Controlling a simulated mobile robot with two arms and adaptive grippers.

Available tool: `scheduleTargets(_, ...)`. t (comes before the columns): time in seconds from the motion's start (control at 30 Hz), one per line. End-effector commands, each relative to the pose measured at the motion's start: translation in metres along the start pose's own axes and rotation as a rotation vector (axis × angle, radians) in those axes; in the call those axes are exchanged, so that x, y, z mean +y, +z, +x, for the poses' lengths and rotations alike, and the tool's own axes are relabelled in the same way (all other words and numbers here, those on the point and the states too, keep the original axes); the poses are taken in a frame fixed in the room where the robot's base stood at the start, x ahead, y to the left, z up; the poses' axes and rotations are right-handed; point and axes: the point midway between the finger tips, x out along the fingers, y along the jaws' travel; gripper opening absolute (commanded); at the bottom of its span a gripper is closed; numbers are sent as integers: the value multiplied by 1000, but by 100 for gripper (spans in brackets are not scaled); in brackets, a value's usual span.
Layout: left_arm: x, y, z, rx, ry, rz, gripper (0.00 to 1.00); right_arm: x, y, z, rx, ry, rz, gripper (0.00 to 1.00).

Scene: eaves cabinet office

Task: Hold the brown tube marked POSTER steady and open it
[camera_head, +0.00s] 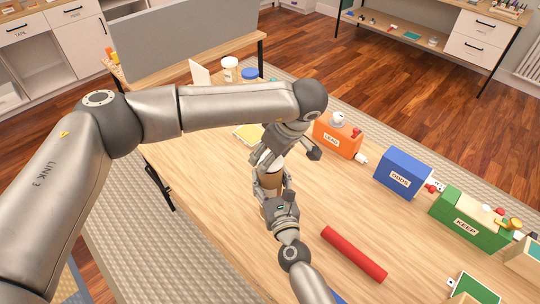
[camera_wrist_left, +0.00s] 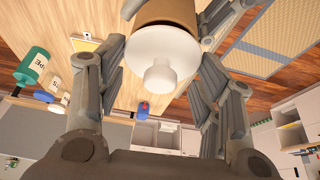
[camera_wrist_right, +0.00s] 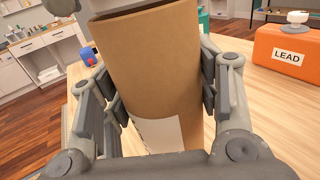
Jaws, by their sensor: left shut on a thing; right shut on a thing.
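The brown tube (camera_head: 270,182) stands upright on the table, partly hidden by my grippers. My right gripper (camera_head: 273,200) is shut around its body; the right wrist view shows the brown wall (camera_wrist_right: 155,70) between the fingers and a pale label whose print I cannot read. My left gripper (camera_head: 270,158) is at the tube's top, coming from above. In the left wrist view, the white cap (camera_wrist_left: 162,50) with a small round knob sits between the left fingers, at the end of the brown tube. The left gripper is shut on the cap.
A red tube (camera_head: 353,254) lies to the right on the table. Behind it stand an orange LEAD box (camera_head: 337,139), a blue box (camera_head: 402,172) and a green KEEP box (camera_head: 468,220). Jars (camera_head: 230,69) stand at the back by a grey panel (camera_head: 185,40).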

Motion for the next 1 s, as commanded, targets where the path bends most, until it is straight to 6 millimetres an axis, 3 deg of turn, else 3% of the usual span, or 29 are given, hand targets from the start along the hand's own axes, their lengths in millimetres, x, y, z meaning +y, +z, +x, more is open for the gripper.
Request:
scheduleTargets(0.67,0,-5,-11,1,0,0,32,0,-1,0,2,0,0,13)
scheduleTargets(1.0,0,-19,-45,1,2,0,32,0,-1,0,2,0,0,13)
